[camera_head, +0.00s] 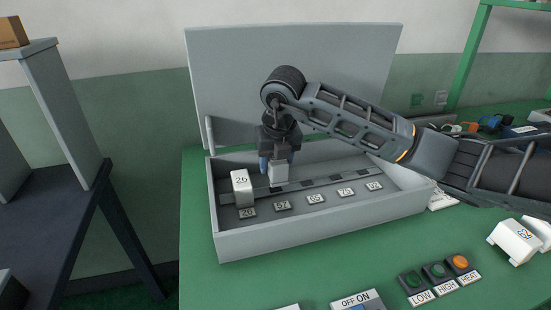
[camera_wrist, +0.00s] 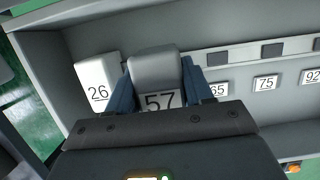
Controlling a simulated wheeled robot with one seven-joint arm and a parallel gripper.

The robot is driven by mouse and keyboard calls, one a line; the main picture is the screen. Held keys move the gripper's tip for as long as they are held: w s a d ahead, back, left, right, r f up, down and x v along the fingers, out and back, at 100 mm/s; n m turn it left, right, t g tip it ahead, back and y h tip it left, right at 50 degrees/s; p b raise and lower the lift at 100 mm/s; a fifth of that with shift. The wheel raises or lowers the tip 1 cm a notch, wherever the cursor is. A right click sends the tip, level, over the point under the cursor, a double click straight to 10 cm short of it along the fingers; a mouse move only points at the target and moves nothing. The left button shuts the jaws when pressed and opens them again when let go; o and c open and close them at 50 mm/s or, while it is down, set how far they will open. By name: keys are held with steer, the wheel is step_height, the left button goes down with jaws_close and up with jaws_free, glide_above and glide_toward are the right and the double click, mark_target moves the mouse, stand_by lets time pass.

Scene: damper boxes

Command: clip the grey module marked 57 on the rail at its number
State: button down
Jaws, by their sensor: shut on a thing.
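My gripper (camera_head: 277,163) points down inside the open grey box (camera_head: 330,221), shut on the grey module (camera_head: 279,173). In the wrist view the module (camera_wrist: 157,68) sits between my blue fingers, with 57 on its face partly cut off by my gripper body. The dark-slotted rail (camera_head: 322,184) runs along the box, with a row of number plates in front of it. The module is at the rail behind the second plate (camera_head: 283,205) from the left. Whether it touches the rail or is clipped on, I cannot tell.
A white module marked 26 (camera_head: 242,188) stands on the rail close to the left of the held one. The rail to the right is bare. The raised lid (camera_head: 230,75) stands behind. Buttons (camera_head: 437,270) and another white module (camera_head: 515,241) are on the green table.

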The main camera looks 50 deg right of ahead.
steer(key=shift+f+b, duration=0.65)
steer(key=shift+f, duration=0.7)
steer(key=shift+f+b, duration=1.1)
steer(key=shift+c, duration=1.8)
jaws_free()
steer(key=v, duration=0.8)
